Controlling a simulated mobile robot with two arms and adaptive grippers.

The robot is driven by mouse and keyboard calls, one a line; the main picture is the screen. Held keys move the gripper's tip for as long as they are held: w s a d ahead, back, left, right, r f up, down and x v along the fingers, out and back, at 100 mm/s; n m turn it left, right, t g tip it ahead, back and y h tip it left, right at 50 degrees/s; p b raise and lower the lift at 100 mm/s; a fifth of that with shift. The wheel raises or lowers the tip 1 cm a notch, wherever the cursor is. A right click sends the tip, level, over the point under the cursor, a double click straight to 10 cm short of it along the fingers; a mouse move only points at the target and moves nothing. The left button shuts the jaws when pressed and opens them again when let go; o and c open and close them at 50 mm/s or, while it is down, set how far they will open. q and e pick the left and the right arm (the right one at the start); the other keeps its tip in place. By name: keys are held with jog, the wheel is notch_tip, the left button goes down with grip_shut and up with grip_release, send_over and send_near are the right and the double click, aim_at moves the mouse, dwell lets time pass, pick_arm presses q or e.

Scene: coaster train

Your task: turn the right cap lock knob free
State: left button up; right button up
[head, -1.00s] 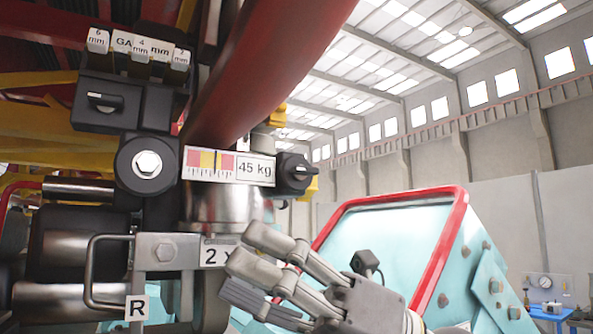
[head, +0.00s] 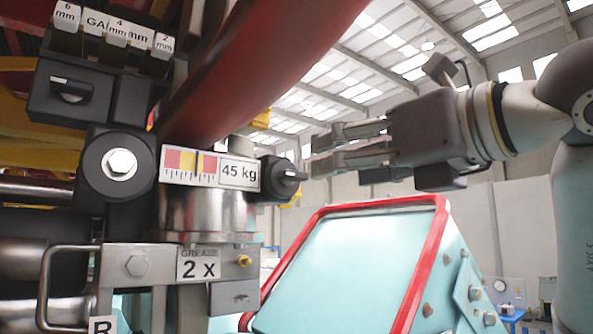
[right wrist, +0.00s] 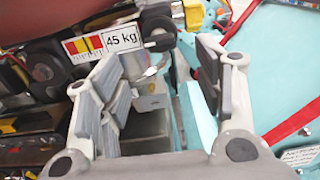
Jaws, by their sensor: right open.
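The right cap lock knob (head: 285,177) is black with a pale mark on its face. It sits at the right end of the cap, beside the 45 kg label (head: 239,174). In the right wrist view the knob (right wrist: 158,33) is at the top, beyond the fingers. My right gripper (head: 324,152) is open and empty, just right of the knob and slightly above it, with its fingers pointing left. A gap shows between fingertips and knob in the head view. My left gripper is in neither view.
A second black knob (head: 72,90) is on the box at upper left. A red beam (head: 260,70) slants above the cap. A brass grease nipple (head: 243,260) sits below. A teal panel with a red edge (head: 350,265) stands at lower right.

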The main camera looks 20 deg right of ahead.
aim_at(298, 174)
jog(key=p+x, duration=0.4)
jog(key=x, duration=0.5)
jog(key=shift+w+a+f, duration=0.1)
jog(key=shift+w+a, duration=0.05)
jog(key=shift+w, duration=0.25)
jog(key=c, duration=1)
